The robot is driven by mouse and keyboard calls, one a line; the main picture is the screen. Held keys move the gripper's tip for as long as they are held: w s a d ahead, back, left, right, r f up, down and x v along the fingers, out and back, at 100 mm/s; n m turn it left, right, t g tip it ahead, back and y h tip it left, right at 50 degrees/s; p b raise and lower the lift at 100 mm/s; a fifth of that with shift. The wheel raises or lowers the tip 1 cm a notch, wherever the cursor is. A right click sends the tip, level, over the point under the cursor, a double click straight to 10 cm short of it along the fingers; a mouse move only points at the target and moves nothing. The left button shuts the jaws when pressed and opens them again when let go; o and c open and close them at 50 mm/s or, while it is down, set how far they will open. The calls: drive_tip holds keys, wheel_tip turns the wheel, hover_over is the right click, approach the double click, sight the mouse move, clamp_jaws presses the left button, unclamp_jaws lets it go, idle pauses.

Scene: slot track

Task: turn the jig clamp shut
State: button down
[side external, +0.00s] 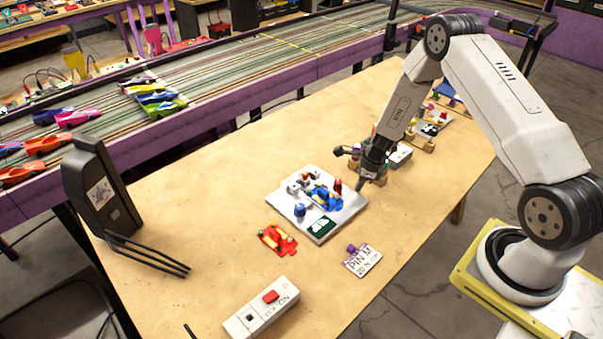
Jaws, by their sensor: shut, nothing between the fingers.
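The jig is a white plate (333,227) on the wooden table, with a blue car-like part (322,195) sitting in it. A red upright piece (338,187) stands at the plate's right rear, and a blue upright piece (299,210) stands at its left front. Which piece is the clamp, and whether it is turned open or shut, is too small to tell. My gripper (361,184) is shut and empty. It points down near the plate's right rear corner, close to the red piece; contact cannot be made out.
A red car part (276,240) lies in front of the jig. A black stand with prongs (98,190) is at left. Small blocks (430,129) crowd the table behind my gripper.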

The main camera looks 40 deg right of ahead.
drive_tip(key=v, duration=0.8)
drive_tip(key=shift+r, duration=0.3)
drive_tip(key=shift+c, duration=2.2)
unclamp_jaws()
drive_tip(key=shift+s, duration=0.1)
drive_tip(key=shift+o, duration=0.3)
drive_tip(key=shift+a+f+n, duration=0.1)
drive_tip(key=shift+n, duration=0.5)
drive_tip(key=w+a+n+h, duration=0.1)
drive_tip(key=n, duration=1.1)
drive_tip(key=w+a+f+n+g+h, duration=0.1)
drive_tip(key=a+n+h, duration=0.1)
drive_tip(key=n, duration=1)
drive_tip(key=w+a+f+n+g+h, duration=0.1)
drive_tip(key=w+a+n, duration=0.1)
drive_tip(key=n, duration=0.9)
drive_tip(key=shift+a+f+n, duration=0.1)
drive_tip(key=shift+a+n, duration=0.05)
drive_tip(key=shift+n, duration=0.25)
drive_tip(key=w+n, duration=0.1)
drive_tip(key=n, duration=0.3)
drive_tip(key=w+a+n+h, duration=0.1)
drive_tip(key=n, duration=0.2)
drive_tip(key=w+n+h, duration=0.1)
drive_tip(key=n, duration=0.3)
drive_tip(key=shift+a+n+t, duration=0.3)
